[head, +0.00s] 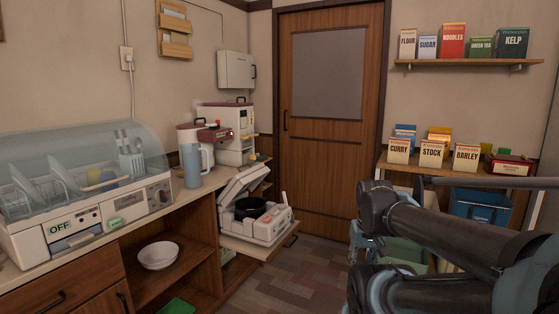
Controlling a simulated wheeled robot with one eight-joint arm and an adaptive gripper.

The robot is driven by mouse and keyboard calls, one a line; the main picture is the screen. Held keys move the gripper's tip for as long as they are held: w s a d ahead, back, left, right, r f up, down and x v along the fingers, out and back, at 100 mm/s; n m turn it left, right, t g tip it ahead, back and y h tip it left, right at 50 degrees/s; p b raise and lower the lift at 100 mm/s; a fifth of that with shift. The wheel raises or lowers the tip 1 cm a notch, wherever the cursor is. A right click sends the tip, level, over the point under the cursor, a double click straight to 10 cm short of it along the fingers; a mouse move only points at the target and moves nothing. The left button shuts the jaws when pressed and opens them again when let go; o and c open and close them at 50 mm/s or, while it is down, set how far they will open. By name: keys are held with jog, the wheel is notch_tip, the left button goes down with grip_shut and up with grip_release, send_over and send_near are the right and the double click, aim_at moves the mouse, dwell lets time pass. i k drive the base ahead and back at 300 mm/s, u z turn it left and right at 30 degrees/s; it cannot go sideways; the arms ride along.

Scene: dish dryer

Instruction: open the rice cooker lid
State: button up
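The white rice cooker (268,227) sits on a pulled-out shelf in the middle of the head view, below the end of the counter. Its lid (240,185) stands raised and tilted back toward the left, so the cooker is open. A dark inner pot (250,208) shows inside it. My arm fills the lower right of the view, well apart from the cooker. I cannot make out my gripper's fingers; no part of my arm touches the lid.
A dish dryer (105,232) with a clear cover stands on the left counter. A white bowl (158,255) sits in the open cabinet below. A kettle-like blue jug (193,165) stands near the counter's end. Floor (312,272) between cooker and my arm is clear.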

aim_at(241, 181)
jog(key=i, duration=0.9)
jog(key=u, duration=0.65)
jog(key=i, duration=0.4)
jog(key=u, duration=0.35)
